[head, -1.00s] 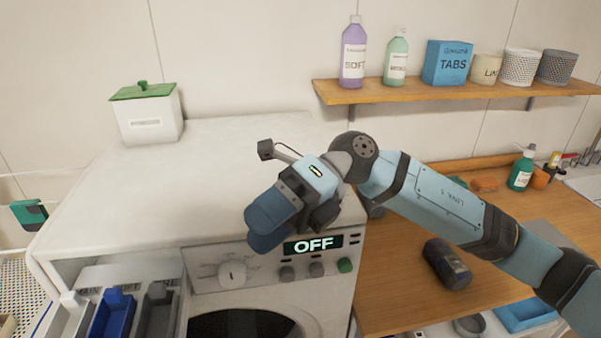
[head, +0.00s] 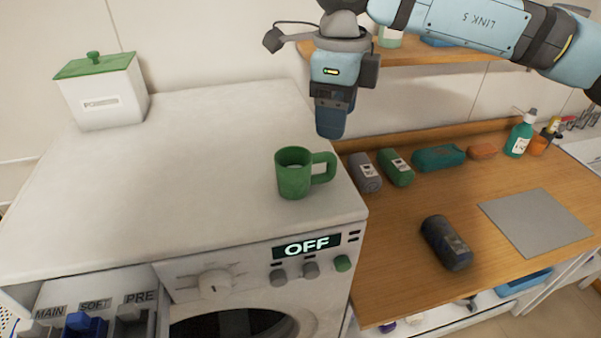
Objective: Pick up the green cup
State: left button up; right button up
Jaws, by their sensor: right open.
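The green cup (head: 293,179) stands upright on the white top of the washing machine, near its front right corner. Its handle points to the right. My right gripper (head: 331,122) hangs in the air above and behind the cup, slightly to its right, with its fingers pointing down. It is open, holds nothing and is apart from the cup. The gap between its fingers is hard to see from this side. My left gripper is not in view.
A white box with a green lid (head: 101,91) stands at the machine's back left. On the wooden counter (head: 400,286) to the right lie a dark roll (head: 446,243), several bundles and a grey mat (head: 536,222). A shelf (head: 419,56) is behind my right arm. The machine top left of the cup is clear.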

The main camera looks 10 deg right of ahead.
aim_at(332, 154)
notch_tip(332, 154, down, 4)
jog(key=shift+w+f+p, duration=0.1)
jog(key=shift+p, duration=0.25)
notch_tip(332, 154, down, 4)
jog(key=shift+w+f+p, duration=0.1)
jog(key=shift+w+p, duration=0.05)
jog(key=shift+p, duration=0.9)
jog(key=shift+f, duration=0.4)
jog(key=shift+c, duration=0.2)
grip_shut()
